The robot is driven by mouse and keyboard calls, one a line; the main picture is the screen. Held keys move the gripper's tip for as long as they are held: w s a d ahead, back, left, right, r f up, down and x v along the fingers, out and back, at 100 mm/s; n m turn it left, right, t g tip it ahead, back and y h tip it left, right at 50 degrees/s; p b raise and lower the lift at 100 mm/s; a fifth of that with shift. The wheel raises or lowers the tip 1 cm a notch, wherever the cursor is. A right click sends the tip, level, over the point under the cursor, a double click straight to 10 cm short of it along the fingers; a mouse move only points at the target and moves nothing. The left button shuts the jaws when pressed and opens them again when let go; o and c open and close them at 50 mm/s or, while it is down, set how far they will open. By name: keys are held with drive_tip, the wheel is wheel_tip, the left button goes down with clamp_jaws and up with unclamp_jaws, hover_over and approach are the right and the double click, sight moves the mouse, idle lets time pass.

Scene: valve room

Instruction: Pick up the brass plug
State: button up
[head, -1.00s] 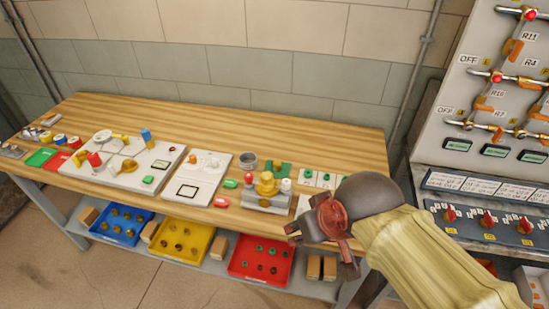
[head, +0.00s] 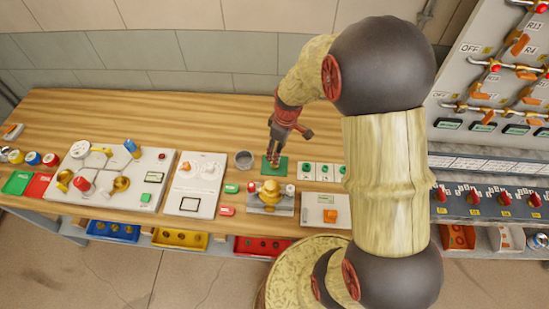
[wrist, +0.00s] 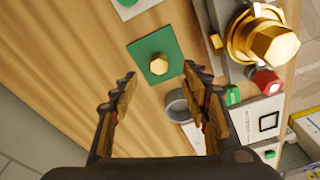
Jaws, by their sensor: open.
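The brass plug (wrist: 158,65), a small hex-headed piece, sits on a green square mat (wrist: 166,46) in the wrist view. The green mat also shows in the head view (head: 281,170), where my gripper hides most of the plug. My gripper (wrist: 159,75) is open and empty. Its two fingers point toward the mat, with the plug roughly between the fingertips in the picture, just beyond them. In the head view my gripper (head: 274,158) hangs fingers down over the mat; the exact height is hard to tell.
A larger brass fitting (head: 270,190) on a grey block stands in front of the mat. A grey cup (head: 244,160) is close to its left. White cards (head: 324,172) lie to the right. The wooden bench (head: 200,112) behind the mat is clear.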

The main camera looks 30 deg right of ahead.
drive_tip(key=f, duration=0.2)
drive_tip(key=f+b, duration=0.1)
drive_tip(key=f, duration=0.2)
drive_tip(key=w+f, duration=0.1)
drive_tip(key=f, duration=0.2)
drive_tip(key=shift+w+a, duration=0.1)
drive_tip(key=shift+a, duration=0.2)
drive_tip(key=c, duration=0.3)
clamp_jaws()
